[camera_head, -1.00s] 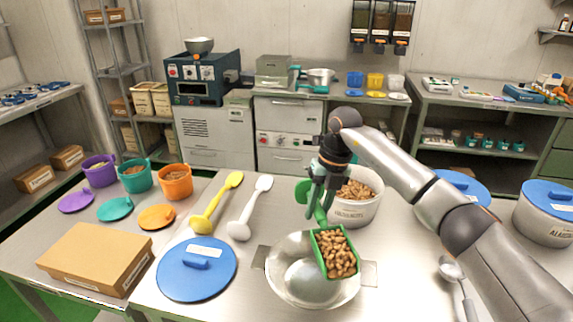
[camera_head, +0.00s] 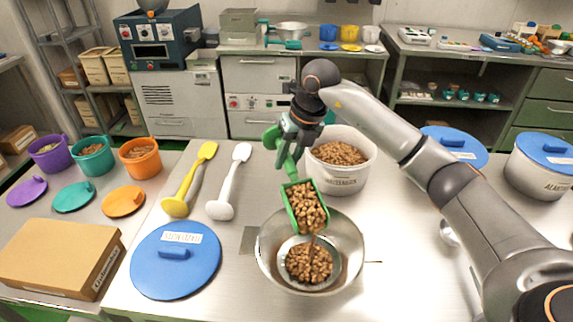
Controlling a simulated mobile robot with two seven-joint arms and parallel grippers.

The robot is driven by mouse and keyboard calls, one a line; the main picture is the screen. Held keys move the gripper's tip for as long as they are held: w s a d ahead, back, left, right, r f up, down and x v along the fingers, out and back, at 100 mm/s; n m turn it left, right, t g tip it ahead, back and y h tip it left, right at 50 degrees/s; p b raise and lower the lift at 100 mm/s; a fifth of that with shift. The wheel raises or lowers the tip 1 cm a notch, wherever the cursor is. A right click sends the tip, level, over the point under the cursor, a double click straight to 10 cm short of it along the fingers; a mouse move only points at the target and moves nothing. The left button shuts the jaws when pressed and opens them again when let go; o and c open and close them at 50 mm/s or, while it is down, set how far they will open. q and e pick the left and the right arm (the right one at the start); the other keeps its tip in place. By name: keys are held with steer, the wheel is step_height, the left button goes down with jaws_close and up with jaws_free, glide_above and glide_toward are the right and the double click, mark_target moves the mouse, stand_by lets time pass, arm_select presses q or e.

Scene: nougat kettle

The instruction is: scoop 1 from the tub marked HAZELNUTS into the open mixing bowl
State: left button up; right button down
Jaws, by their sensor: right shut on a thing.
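My right gripper (camera_head: 298,132) is shut on the handle of a green scoop (camera_head: 290,196). The scoop is tilted above the open mixing bowl (camera_head: 350,232) and still holds brown nuts. A pile of nuts (camera_head: 309,262) lies in the bottom of the steel bowl. The white tub (camera_head: 345,179) stands open behind the bowl, with nuts (camera_head: 338,153) inside; its label is too small to read for certain. A blue lid (camera_head: 176,260) lies on the table left of the bowl. My left gripper is not in view.
A yellow scoop (camera_head: 189,182) and a white scoop (camera_head: 229,183) lie left of the tub. Purple, teal and orange buckets stand at the left behind a cardboard box (camera_head: 62,255).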

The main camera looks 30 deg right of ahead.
mark_target(288, 166)
steer(key=s+r+t+b, duration=0.1)
steer(key=b, duration=0.1)
steer(key=s+r+t+b, duration=0.1)
steer(key=s+t+b, duration=0.1)
steer(key=b, duration=0.1)
steer(key=s+r+t+b, duration=0.1)
steer(key=b, duration=0.2)
steer(key=shift+s+a+n+h, duration=0.15)
steer(key=shift+a+n+h, duration=0.15)
arm_select(q)
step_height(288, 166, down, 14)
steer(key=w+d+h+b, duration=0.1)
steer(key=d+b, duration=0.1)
steer(key=b, duration=0.7)
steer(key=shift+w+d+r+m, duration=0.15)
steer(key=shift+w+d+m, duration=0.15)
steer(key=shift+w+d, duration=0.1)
arm_select(e)
steer(key=s+a+r+t, duration=0.1)
steer(key=s+r+t, duration=0.5)
steer(key=shift+s+n+t, duration=0.25)
steer(key=shift+n+t, duration=0.05)
steer(key=shift+n, duration=0.1)
